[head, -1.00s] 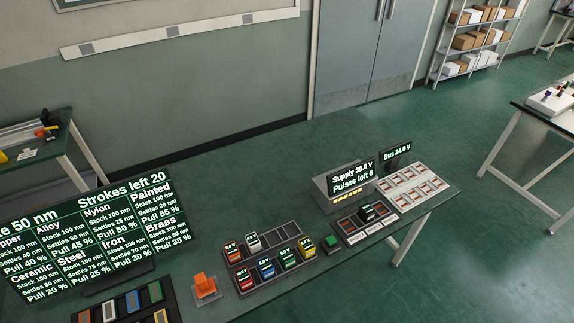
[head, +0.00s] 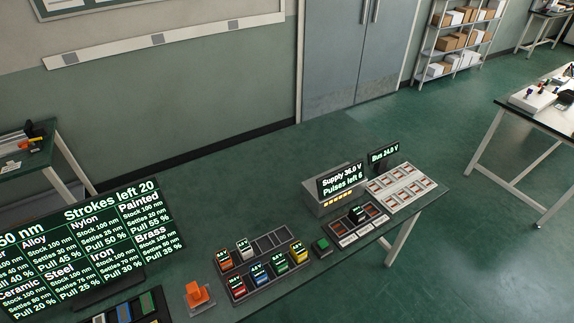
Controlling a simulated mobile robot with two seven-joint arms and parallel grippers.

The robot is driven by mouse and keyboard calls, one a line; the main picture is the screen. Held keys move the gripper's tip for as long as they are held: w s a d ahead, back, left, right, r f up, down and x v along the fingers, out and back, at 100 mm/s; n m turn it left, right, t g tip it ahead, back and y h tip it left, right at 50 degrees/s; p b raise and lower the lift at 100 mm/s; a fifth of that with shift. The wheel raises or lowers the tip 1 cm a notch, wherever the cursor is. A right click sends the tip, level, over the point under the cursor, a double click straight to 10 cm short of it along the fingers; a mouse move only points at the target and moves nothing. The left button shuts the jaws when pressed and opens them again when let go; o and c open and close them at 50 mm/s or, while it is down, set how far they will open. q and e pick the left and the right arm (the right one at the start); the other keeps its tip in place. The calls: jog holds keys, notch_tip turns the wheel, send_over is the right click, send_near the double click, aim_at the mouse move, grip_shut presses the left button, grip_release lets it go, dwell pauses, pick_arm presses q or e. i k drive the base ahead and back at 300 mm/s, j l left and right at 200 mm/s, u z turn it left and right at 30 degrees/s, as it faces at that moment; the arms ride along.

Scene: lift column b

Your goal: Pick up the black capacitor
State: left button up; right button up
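The black capacitor (head: 357,213) stands in a dark tray (head: 347,232) in front of the supply box, right of centre in the head view. It looks upright in one of the tray's slots, with a small lit label on top. Neither my left nor my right gripper shows in the head view.
A rack (head: 238,294) of coloured capacitors and a green button block (head: 320,247) stand left of the tray. The supply box (head: 325,200) is behind it, a slotted white panel (head: 401,186) to its right. An orange piece (head: 197,293) and a large display (head: 90,245) are further left.

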aim_at(357, 215)
jog(key=z, duration=0.65)
jog(key=i+l+u, duration=0.1)
jog(key=i+l, duration=0.15)
jog(key=i, duration=0.6)
